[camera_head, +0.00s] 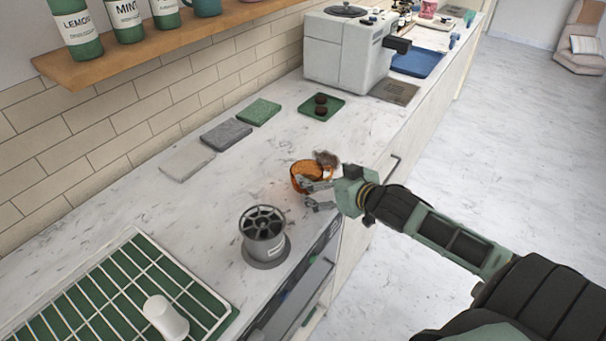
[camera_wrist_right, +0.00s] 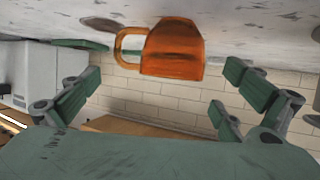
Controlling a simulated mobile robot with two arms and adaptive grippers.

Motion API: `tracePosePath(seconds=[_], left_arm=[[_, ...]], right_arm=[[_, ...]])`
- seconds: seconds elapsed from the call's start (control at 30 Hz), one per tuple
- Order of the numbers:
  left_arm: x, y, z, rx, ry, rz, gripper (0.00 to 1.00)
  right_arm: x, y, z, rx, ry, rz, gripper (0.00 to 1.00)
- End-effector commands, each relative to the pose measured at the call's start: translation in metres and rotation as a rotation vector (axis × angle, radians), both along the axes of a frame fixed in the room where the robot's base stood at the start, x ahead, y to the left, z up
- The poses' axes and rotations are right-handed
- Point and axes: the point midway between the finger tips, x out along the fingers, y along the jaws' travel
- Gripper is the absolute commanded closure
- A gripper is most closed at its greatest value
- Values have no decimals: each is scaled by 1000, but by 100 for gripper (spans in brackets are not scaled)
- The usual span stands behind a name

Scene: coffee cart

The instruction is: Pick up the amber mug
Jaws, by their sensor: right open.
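The amber mug (camera_head: 298,178) stands on the white marble counter, right of the middle of the head view. My right gripper (camera_head: 306,194) is open beside it, and its upper finger overlaps the mug's lower part in the picture. In the right wrist view the scene is upside down. There the mug (camera_wrist_right: 172,50) sits between and beyond the spread fingers of my right gripper (camera_wrist_right: 162,85), with its handle to the left. No finger visibly closes on it. My left gripper is not in view.
A grey ribbed-top canister (camera_head: 264,232) stands nearer the front. A rack (camera_head: 75,285) with a white cup (camera_head: 165,318) is at lower left. A coffee machine (camera_head: 343,50) stands at the back.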

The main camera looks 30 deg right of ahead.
Motion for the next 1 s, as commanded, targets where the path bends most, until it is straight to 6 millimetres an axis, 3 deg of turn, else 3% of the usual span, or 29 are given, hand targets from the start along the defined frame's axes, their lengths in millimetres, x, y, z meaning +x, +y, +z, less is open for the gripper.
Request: tracePosePath(seconds=[0.17,0.4,0.5,0.7,0.93,1.0], left_arm=[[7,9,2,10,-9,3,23],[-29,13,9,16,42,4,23],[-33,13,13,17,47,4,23],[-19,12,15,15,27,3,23],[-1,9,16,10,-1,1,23],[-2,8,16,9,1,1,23]], right_arm=[[13,0,-5,1,0,-1,0],[33,2,-13,1,0,-1,0],[46,4,-20,1,0,-1,0],[60,5,-29,-1,1,-1,0],[61,5,-30,-1,1,0,0],[61,5,-30,-1,1,0,5]])
